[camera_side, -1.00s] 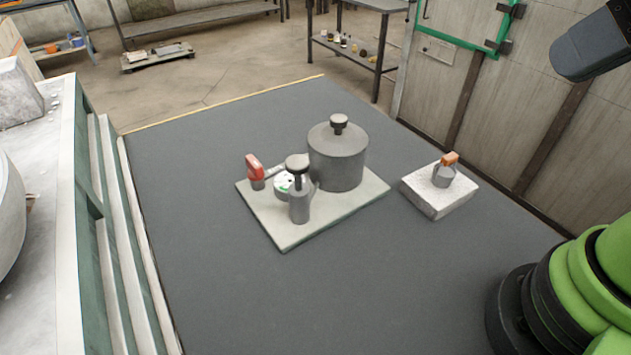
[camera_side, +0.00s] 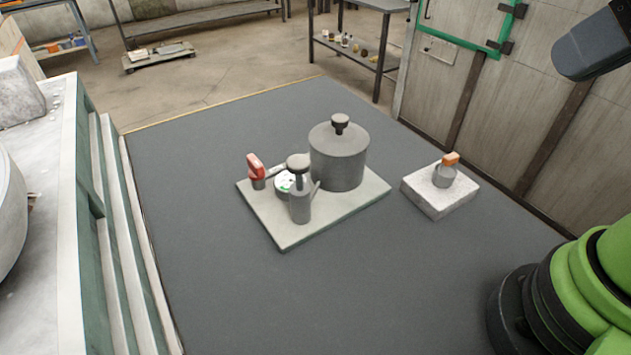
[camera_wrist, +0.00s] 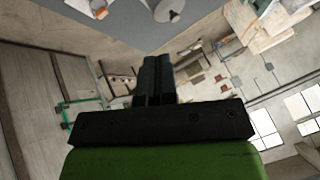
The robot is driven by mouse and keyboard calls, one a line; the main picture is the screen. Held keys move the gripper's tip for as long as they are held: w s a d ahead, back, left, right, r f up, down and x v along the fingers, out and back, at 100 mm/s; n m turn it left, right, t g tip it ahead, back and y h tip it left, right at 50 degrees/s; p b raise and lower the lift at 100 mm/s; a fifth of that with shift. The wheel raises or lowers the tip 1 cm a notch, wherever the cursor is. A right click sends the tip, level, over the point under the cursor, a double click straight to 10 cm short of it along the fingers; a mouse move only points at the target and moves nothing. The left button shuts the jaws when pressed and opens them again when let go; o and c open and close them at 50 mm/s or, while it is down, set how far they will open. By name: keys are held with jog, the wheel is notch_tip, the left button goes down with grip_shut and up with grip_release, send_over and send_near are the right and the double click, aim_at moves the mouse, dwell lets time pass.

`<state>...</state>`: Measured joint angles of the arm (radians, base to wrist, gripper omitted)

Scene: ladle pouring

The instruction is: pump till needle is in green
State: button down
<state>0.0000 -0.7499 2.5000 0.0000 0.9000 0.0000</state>
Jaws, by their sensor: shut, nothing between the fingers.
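The pump partly covers the gauge, and the needle is too small to read. A red-handled valve (camera_side: 256,168) stands at the plate's left, and a large grey tank (camera_side: 338,160) behind. My gripper (camera_wrist: 157,62) shows in the wrist view, shut and empty, away from the pump.
A pale block (camera_side: 430,200) to the right of the plate carries a small grey piece with an orange top (camera_side: 450,159). The dark grey mat (camera_side: 210,260) is clear around both. A white bench (camera_side: 65,220) borders it at left, and a panelled wall at right.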

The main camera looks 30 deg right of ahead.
dwell(0.8)
jog(key=w+d+r+n+t+h, duration=0.2)
jog(key=w+d+n+h, duration=0.15)
jog(key=w, duration=0.55)
jog(key=n+g+y, duration=0.2)
jog(key=n+y, duration=0.6)
jog(key=n, duration=1)
send_over(299, 164)
notch_tip(299, 164, down, 9)
jog(key=shift+r, duration=0.15)
jog(key=shift+f, duration=4.4)
jog(key=shift+f, duration=0.2)
